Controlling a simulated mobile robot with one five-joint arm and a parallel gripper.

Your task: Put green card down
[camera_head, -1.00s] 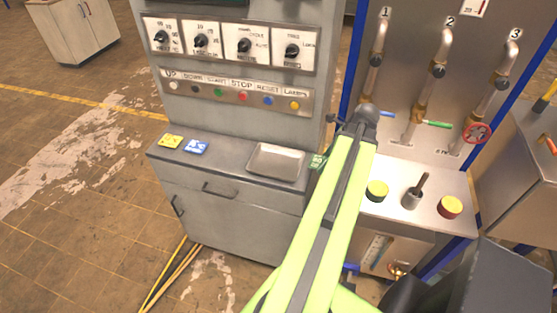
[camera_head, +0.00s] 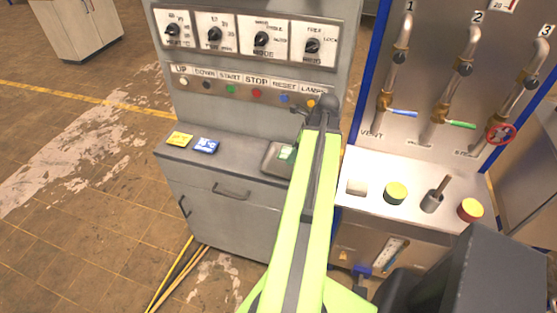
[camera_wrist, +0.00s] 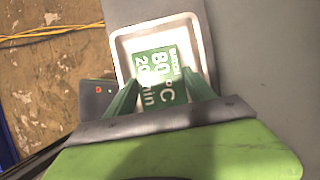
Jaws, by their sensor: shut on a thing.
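The green card (camera_wrist: 158,66), with white print reading 80 and 20 min, shows in the wrist view between the fingers of my gripper (camera_wrist: 160,84). The gripper is shut on it. The card lies within the outline of a shallow metal tray (camera_wrist: 121,45); whether it touches the tray floor I cannot tell. In the head view the green card (camera_head: 287,153) shows just left of my arm, over the tray (camera_head: 271,163) on the cabinet ledge. My arm hides the tray's right part and the fingertips there.
A yellow card (camera_head: 179,140) and a blue card (camera_head: 206,146) lie on the ledge (camera_head: 236,160) to the left. A control panel with knobs and buttons (camera_head: 256,93) rises behind. Valve pipes (camera_head: 447,90) and a yellow-topped button (camera_head: 396,192) stand to the right.

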